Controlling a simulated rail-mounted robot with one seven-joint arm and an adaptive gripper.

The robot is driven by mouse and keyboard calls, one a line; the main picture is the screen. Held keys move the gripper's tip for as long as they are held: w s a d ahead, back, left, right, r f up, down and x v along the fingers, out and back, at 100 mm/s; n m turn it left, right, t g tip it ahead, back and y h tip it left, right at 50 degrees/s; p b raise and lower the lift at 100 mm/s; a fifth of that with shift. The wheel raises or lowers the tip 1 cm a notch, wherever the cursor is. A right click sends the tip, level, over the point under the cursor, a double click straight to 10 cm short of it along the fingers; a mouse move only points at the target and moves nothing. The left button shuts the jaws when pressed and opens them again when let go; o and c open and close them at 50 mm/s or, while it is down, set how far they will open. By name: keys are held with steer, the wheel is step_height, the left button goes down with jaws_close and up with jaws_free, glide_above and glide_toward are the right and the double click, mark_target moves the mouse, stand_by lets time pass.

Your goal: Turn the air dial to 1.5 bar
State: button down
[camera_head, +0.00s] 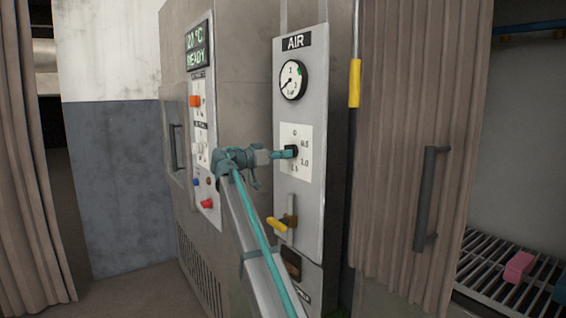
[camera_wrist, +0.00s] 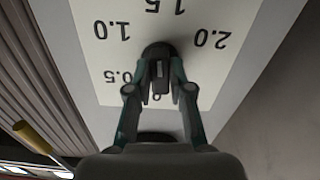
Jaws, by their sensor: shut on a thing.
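The air dial is a dark round knob (camera_head: 292,151) on a white scale plate (camera_head: 302,178) in the AIR panel. In the wrist view the knob (camera_wrist: 158,52) shows upside down, with numbers 0.5, 1.0, 1.5 and 2.0 around it and a 0 at its lower edge. A pale line shows on the knob's raised grip and seems to point toward the 0. My gripper (camera_head: 284,154) is at the knob; in the wrist view its two fingers (camera_wrist: 158,84) are closed on the grip from both sides. The round gauge (camera_head: 292,80) above has its needle toward the lower left and a green mark at upper right.
A yellow-handled lever (camera_head: 278,224) sits below the dial. Left is a control panel (camera_head: 203,120) with a display and coloured buttons. A pink block (camera_head: 519,267) lies on a rack.

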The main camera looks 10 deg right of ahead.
steer(key=shift+f+m+b, duration=0.1)
steer(key=shift+m+b, duration=0.25)
steer(key=shift+m, duration=0.25)
steer(key=c, duration=1)
jaws_free()
steer(key=shift+c, duration=0.2)
steer(key=shift+a, duration=0.1)
steer(key=v, duration=1.2)
